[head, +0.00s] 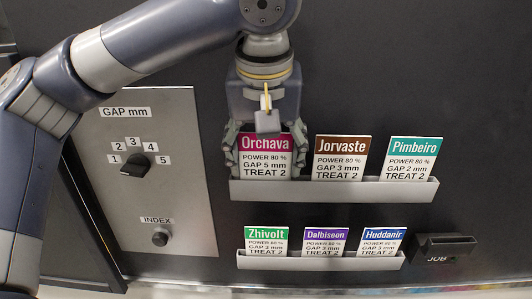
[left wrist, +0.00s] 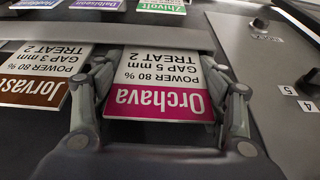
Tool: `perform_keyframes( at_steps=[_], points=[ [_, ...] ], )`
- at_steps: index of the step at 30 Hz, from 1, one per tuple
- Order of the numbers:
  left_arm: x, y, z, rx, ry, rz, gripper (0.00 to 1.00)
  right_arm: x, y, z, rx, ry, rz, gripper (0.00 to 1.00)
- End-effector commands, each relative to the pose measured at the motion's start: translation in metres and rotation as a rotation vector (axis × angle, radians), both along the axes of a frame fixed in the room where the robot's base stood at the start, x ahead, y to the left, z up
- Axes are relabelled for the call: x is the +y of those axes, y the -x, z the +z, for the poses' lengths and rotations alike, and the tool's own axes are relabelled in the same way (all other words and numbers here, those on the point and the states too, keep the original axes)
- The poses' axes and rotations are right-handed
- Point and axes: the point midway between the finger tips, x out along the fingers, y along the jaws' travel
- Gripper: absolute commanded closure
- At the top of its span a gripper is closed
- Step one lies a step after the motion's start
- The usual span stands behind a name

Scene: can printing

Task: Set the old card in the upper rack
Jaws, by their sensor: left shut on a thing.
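My left gripper (head: 264,152) is shut on the Orchava card (head: 265,168), with one finger at each side edge. The card has a magenta top band and reads power 80 %, gap 5 mm, treat 2. It stands upright at the left end of the upper rack (head: 335,192), its lower edge hidden behind the rack's front lip. In the left wrist view the Orchava card (left wrist: 160,85) appears upside down between the fingers (left wrist: 162,100). The Jorvaste card (head: 341,158) and the Pimbeiro card (head: 411,158) stand in the same rack to its right. My right gripper is not in view.
The lower rack (head: 320,263) holds the Zhivolt (head: 266,241), Dalbiseon (head: 325,241) and Huddanir (head: 382,241) cards. A dark JOB holder (head: 445,248) at lower right shows no card. A grey panel (head: 150,200) on the left carries a gap knob (head: 134,166) and an index knob (head: 160,239).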

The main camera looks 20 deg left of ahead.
Motion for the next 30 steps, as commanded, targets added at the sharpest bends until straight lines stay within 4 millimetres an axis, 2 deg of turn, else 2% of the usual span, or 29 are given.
perform_keyframes(
  at_steps=[8,9,12,23,25,30],
  points=[
    [-0.001,0.000,-0.003,0.000,0.001,-0.001,0.58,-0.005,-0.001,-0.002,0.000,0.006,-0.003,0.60],
    [-0.001,0.000,-0.003,0.000,0.001,-0.001,0.32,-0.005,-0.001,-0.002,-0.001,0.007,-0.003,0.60],
    [-0.001,0.000,-0.002,-0.001,0.001,0.000,0.14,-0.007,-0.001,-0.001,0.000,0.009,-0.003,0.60],
    [-0.001,0.000,-0.001,-0.001,0.001,0.000,0.14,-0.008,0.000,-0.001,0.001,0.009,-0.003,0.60],
    [-0.001,0.000,0.003,-0.002,0.002,0.000,0.14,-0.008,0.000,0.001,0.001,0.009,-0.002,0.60],
    [-0.004,0.007,0.021,-0.004,0.004,-0.001,0.14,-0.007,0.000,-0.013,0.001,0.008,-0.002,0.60]
  ],
)
